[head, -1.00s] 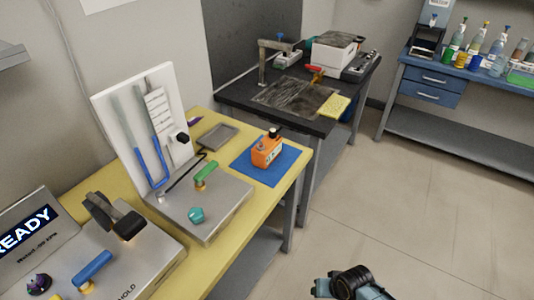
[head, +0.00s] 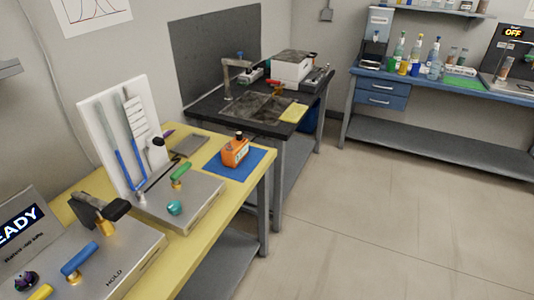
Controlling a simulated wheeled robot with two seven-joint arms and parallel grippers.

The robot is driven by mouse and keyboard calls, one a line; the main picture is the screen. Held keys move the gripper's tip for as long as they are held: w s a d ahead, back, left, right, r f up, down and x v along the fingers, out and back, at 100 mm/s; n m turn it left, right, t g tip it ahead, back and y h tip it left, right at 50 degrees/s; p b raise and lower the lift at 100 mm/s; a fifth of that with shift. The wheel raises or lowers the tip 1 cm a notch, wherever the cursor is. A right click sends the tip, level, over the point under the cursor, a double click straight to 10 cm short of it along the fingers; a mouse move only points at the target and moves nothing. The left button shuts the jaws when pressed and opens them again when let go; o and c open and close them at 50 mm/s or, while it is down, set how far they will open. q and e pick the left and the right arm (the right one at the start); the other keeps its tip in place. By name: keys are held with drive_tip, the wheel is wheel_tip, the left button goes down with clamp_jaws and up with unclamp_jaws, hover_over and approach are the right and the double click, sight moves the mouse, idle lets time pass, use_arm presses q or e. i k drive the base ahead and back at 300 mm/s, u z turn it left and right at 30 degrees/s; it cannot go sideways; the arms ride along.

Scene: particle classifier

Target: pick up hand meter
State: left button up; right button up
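The likely hand meter is an orange handheld box (head: 235,153) with a black knob on top and a pale label on its front. It stands upright on a blue mat (head: 247,167) near the far right corner of the yellow-topped bench (head: 218,222). Nothing is touching it from above. Neither of my grippers is in the head view now, so I cannot see whether they are open or shut.
A steel unit with a U-tube manometer board (head: 104,125) stands left of the mat. A grey tray (head: 189,146) lies behind it. A black-topped bench (head: 205,103) adjoins beyond. A blue bench (head: 440,84) with bottles stands at the back right. Open floor (head: 380,215) lies right.

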sight(233, 155)
drive_tip(key=z, duration=0.5)
drive_tip(key=i, duration=1.6)
drive_tip(key=u, duration=2.1)
